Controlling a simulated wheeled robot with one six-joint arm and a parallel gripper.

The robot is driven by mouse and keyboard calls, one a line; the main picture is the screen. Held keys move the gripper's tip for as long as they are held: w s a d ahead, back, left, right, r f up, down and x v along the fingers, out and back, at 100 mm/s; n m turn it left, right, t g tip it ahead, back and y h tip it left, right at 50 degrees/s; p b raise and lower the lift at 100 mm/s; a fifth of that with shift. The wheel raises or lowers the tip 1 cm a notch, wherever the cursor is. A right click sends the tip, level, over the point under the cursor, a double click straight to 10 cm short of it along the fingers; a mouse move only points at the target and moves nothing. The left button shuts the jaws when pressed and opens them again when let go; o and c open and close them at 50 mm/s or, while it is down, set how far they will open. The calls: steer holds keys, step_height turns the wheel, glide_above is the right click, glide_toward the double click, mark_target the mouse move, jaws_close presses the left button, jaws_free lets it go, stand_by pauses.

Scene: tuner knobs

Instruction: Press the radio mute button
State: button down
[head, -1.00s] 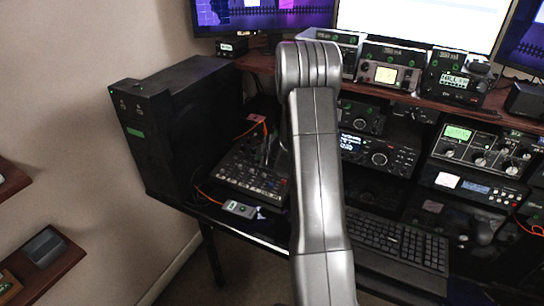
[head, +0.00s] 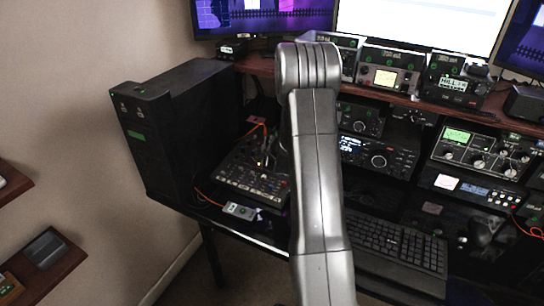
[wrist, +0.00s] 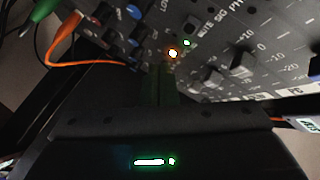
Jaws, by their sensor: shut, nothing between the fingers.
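The mixer (head: 250,178), a dark panel of knobs and sliders, lies on the desk left of my arm. A bright orange-white light (wrist: 173,53) and a small green light (wrist: 187,43) glow near that label. My gripper (wrist: 167,72) is shut and empty, its dark fingertips just below the orange-white light. I cannot tell whether they touch the panel. The fingertips cover part of the panel, and which cap is the mute button is unclear.
Orange (wrist: 80,62) and green-plugged cables run at the panel's left. A black computer tower (head: 175,125) stands left of the mixer, a keyboard (head: 395,245) to the right. Several radios sit on the shelf above and right. A small grey device (head: 240,211) lies at the desk's front edge.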

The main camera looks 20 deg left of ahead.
steer(key=shift+r, duration=0.3)
steer(key=r+p, duration=0.1)
steer(key=r, duration=0.1)
steer(key=r+p, duration=0.3)
steer(key=p, duration=0.1)
steer(key=shift+s+r, duration=0.35)
steer(key=shift+r, duration=0.05)
